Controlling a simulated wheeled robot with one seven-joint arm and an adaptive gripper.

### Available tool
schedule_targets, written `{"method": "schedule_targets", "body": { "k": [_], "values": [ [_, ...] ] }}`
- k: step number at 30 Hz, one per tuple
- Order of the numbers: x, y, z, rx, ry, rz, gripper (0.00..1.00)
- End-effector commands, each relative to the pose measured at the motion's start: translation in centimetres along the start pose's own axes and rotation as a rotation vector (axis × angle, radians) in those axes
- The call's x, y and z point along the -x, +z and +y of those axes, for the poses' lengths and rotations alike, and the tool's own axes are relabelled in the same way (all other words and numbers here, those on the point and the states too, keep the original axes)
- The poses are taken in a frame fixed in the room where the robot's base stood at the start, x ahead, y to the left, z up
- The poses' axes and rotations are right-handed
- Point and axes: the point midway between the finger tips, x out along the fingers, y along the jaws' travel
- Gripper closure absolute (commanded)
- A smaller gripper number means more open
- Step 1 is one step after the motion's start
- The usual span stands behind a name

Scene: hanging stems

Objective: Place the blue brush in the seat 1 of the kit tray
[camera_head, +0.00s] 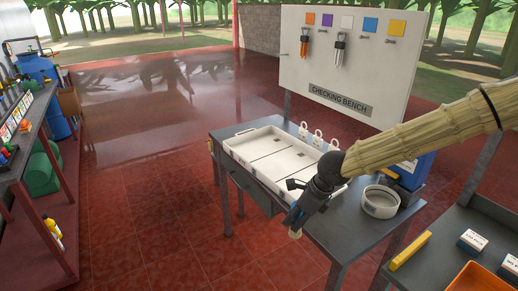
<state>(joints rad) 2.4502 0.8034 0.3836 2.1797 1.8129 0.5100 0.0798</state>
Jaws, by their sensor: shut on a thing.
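The white kit tray (262,177) lies on the grey checking bench, with shallow compartments side by side. My gripper (294,218) hangs over the near right end of the tray, at the bench's front edge, pointing down. It is shut on the blue brush (292,214), whose blue part shows between the fingers. A pale tip (295,234) sticks out below. My gripper and arm hide the tray's right end. Seat numbers are too small to read.
A white round bowl (380,202) and a blue bin (413,171) stand right of the tray. Several white tags (317,139) stand behind it. The checking board (345,68) rises at the back, with hanging tools. A dark cart (430,253) is at lower right.

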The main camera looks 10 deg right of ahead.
Motion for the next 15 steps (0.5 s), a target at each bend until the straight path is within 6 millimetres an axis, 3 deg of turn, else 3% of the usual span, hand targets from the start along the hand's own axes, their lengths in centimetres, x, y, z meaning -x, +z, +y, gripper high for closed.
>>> {"method": "schedule_targets", "body": {
  "k": [15],
  "values": [
    [2.0, -0.1, 0.6, -0.305, -0.127, 0.001, 0.92]
  ]
}}
